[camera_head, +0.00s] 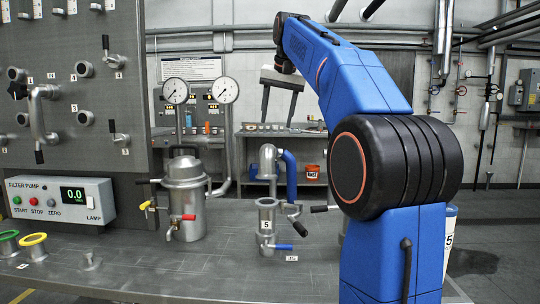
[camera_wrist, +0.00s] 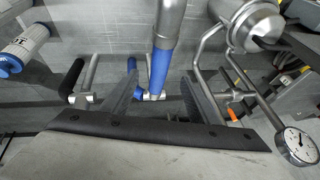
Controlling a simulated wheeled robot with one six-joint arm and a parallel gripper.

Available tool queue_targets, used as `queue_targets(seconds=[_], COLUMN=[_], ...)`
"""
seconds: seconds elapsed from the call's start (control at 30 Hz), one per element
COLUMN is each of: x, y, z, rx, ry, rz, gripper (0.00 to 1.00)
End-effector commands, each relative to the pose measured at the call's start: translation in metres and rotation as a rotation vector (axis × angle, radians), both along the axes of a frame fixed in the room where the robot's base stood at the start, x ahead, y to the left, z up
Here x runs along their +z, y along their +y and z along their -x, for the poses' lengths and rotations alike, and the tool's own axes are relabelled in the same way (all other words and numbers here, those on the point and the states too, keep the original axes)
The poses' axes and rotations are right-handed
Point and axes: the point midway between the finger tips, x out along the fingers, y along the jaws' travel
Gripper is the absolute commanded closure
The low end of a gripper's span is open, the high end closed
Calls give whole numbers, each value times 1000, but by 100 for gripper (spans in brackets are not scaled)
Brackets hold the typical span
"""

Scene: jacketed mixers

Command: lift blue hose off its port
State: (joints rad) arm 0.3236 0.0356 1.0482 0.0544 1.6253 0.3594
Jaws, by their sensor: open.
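The blue hose (camera_head: 291,178) hangs from a grey metal elbow (camera_head: 268,154) on the bench. Its lower end meets a metal fitting with a dark-handled lever (camera_head: 318,209). In the wrist view the blue hose (camera_wrist: 158,72) shows between my fingers, below a grey pipe (camera_wrist: 168,25). My gripper (camera_wrist: 158,72) straddles the hose in the wrist picture, with no contact visible. How the hose sits on its port is not clear.
A metal jacketed vessel (camera_head: 184,203) and gauges (camera_head: 176,91) stand left. A white container (camera_head: 450,225) is right.

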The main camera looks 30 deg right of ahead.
Motion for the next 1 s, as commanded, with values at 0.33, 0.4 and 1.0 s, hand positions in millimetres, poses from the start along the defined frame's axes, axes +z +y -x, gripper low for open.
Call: queue_targets(seconds=[0.33,0.4,1.0], x=[-58,-69,-133], y=[-5,-6,-11], z=[-25,-30,-60], rx=[1,1,1], ry=[3,3,1], rz=[-1,-1,0], gripper=[46,46,46])
